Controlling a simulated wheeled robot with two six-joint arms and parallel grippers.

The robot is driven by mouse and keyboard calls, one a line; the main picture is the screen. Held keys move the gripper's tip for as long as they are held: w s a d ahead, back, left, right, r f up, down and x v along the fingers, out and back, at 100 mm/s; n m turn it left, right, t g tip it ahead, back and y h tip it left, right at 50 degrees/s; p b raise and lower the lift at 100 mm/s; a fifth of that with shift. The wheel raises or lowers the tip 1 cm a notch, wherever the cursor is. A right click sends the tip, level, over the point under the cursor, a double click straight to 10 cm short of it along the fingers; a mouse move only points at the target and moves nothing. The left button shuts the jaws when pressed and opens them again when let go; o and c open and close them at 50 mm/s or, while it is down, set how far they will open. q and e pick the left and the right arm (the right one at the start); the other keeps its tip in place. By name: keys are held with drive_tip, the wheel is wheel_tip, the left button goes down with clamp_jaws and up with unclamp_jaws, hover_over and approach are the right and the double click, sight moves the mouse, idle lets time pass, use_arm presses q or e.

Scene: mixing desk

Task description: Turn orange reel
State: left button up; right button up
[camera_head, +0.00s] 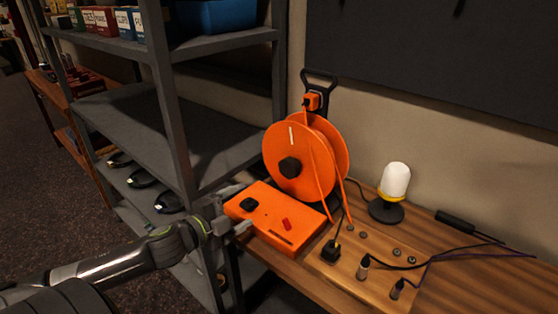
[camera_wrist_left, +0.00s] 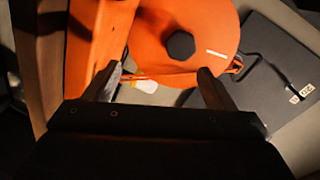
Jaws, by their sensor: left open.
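The orange reel (camera_head: 293,152) stands upright on the wooden desk against the wall, with a black hub knob at its centre and a white mark above the knob. In the left wrist view the orange reel (camera_wrist_left: 205,30) fills the upper middle, with its black knob (camera_wrist_left: 180,45) and the white mark to the right. My left gripper (camera_head: 240,225) is at the left end of the orange box, short of the reel. In the left wrist view my left gripper (camera_wrist_left: 158,82) has its fingers apart with nothing gripped between them. My right gripper is not in view.
The orange box (camera_head: 270,222) with a black knob and red switch lies in front of the reel. A white lamp (camera_head: 395,180) stands to the right. Black plugs and cables lie on the desk (camera_head: 480,235). Grey shelving (camera_head: 168,110) stands at left, close to my arm.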

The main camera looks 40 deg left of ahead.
use_arm(q)
wheel_tip(320, 180, up, 2)
drive_tip(key=d+n+t+p, duration=0.1)
drive_tip(key=n+p, duration=0.8)
drive_tip(key=n, duration=0.3)
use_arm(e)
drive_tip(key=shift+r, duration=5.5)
use_arm(q)
drive_tip(key=n+b, duration=0.3)
drive_tip(key=b, duration=0.2)
approach(286, 171)
drive_tip(key=shift+t+y, duration=0.4)
drive_tip(key=w, duration=0.6)
drive_tip(key=w+d, duration=0.1)
drive_tip(key=w, duration=0.2)
drive_tip(key=shift+d+f, duration=0.1)
drive_tip(key=shift+f, duration=0.25)
drive_tip(key=shift+w+r, duration=0.1)
drive_tip(key=shift+w, duration=0.5)
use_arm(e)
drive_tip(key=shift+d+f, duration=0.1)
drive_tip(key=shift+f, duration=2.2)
use_arm(q)
drive_tip(key=c, duration=1.4)
drive_tip(key=shift+m, duration=0.3)
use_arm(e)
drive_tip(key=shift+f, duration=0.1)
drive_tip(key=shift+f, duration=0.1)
